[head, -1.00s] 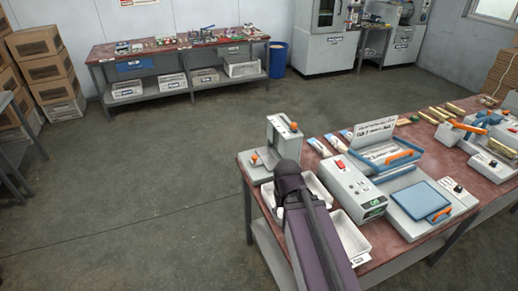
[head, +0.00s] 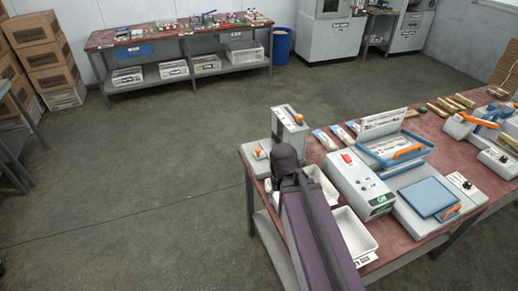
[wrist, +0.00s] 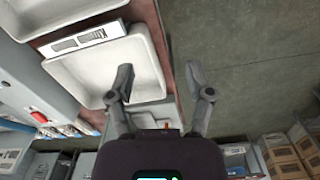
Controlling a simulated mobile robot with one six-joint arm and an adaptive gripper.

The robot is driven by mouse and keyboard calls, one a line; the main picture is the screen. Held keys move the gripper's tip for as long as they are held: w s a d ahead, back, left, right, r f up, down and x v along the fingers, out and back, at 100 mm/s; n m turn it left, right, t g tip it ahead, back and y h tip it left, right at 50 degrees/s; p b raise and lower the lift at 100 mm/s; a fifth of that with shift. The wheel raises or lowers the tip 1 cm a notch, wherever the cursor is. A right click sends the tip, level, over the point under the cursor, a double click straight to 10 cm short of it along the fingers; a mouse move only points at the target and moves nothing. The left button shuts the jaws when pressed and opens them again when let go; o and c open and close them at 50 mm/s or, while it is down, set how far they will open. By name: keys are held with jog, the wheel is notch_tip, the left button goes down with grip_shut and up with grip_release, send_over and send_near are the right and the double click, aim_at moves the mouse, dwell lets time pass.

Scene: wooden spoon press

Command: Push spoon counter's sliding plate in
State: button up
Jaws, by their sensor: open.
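A grey box-shaped machine (head: 362,184) with a red switch and a small green display stands on the red-topped table. To its left, a grey device (head: 289,131) with an upright block and orange knobs stands at the table's far left corner. I cannot tell for certain which one is the spoon counter, and I cannot make out its sliding plate. My gripper (wrist: 158,82) is open and empty in the wrist view. Its fingers are spread, one over a white tray (wrist: 152,52), the other over the floor beyond the table edge. In the head view my arm hides the gripper.
White trays (head: 355,238) lie beside the grey machine, partly behind my arm. A blue tray machine (head: 398,152) and a blue-plated device (head: 430,196) stand to the right. The floor left of the table is clear. Another workbench (head: 185,35) stands at the back.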

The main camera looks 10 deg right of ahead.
aim_at(259, 149)
jog(key=w+r+m+p, duration=0.1)
jog(key=w+m, duration=0.5)
jog(key=w, duration=3.3)
jog(key=shift+w+a+m, duration=0.15)
jog(key=shift+a+m, duration=0.05)
jog(key=shift+m, duration=0.2)
notch_tip(259, 149, down, 14)
jog(key=b, duration=1.3)
jog(key=shift+r, duration=0.2)
jog(key=shift+b, duration=0.3)
jog(key=shift+d, duration=0.1)
grip_shut()
